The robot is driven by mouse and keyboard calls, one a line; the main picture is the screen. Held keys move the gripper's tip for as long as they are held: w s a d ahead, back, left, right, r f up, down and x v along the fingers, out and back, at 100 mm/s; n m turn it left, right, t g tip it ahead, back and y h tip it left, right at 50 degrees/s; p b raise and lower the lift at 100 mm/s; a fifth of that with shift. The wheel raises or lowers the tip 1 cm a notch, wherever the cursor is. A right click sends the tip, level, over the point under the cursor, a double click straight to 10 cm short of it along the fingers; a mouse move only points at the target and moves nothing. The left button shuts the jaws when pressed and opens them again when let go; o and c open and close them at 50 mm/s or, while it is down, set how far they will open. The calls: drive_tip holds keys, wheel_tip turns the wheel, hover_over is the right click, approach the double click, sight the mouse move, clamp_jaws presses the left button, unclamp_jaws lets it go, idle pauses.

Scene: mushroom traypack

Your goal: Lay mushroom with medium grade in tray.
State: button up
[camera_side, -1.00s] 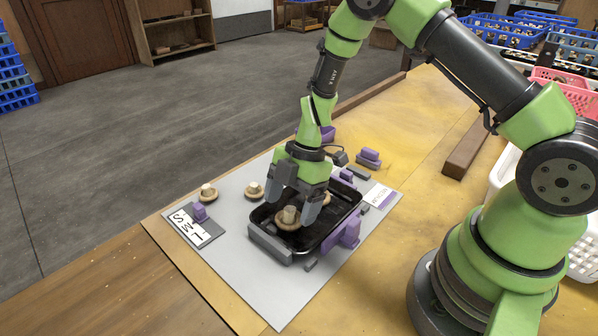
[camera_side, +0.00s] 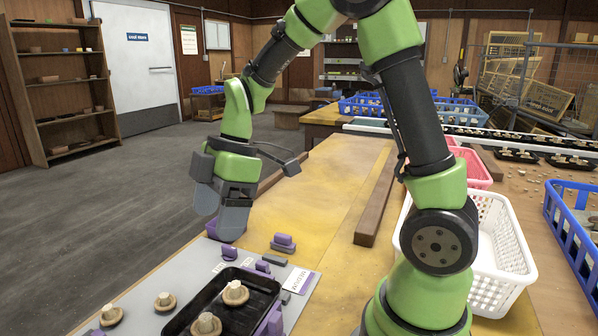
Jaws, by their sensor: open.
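The black tray (camera_side: 262,283) lies on the grey board at the bottom of the view, its near part cut off by the frame. Two pale mushrooms with brown rims stand stem up in it, one (camera_side: 235,293) toward the far end and one (camera_side: 205,325) nearer. Two more mushrooms lie on the board left of the tray, one (camera_side: 165,301) close to it and one (camera_side: 110,315) farther left. My gripper (camera_side: 220,222) is open and empty, raised above the board's far side, beyond the tray and clear of the mushrooms. A white card (camera_side: 301,281) reading MEDIUM lies right of the tray.
Purple blocks stand around the tray, one (camera_side: 229,254) behind it and one (camera_side: 284,241) farther right. A purple piece (camera_side: 212,229) shows partly behind my fingers. A wooden beam (camera_side: 375,200) and a white basket (camera_side: 500,235) are to the right. The yellow table between is clear.

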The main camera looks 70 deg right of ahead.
drive_tip(key=s+r+m+t, duration=0.2)
drive_tip(key=s+r+m, duration=0.2)
drive_tip(key=s+m, duration=0.3)
drive_tip(key=s+a+r+m+t+h, duration=0.1)
drive_tip(key=s+r+m+t, duration=0.2)
drive_tip(key=s+r+m, duration=0.2)
drive_tip(key=shift+s+r+m+t+h, duration=0.3)
drive_tip(key=shift+s+m, duration=0.95)
drive_tip(key=shift+m, duration=0.95)
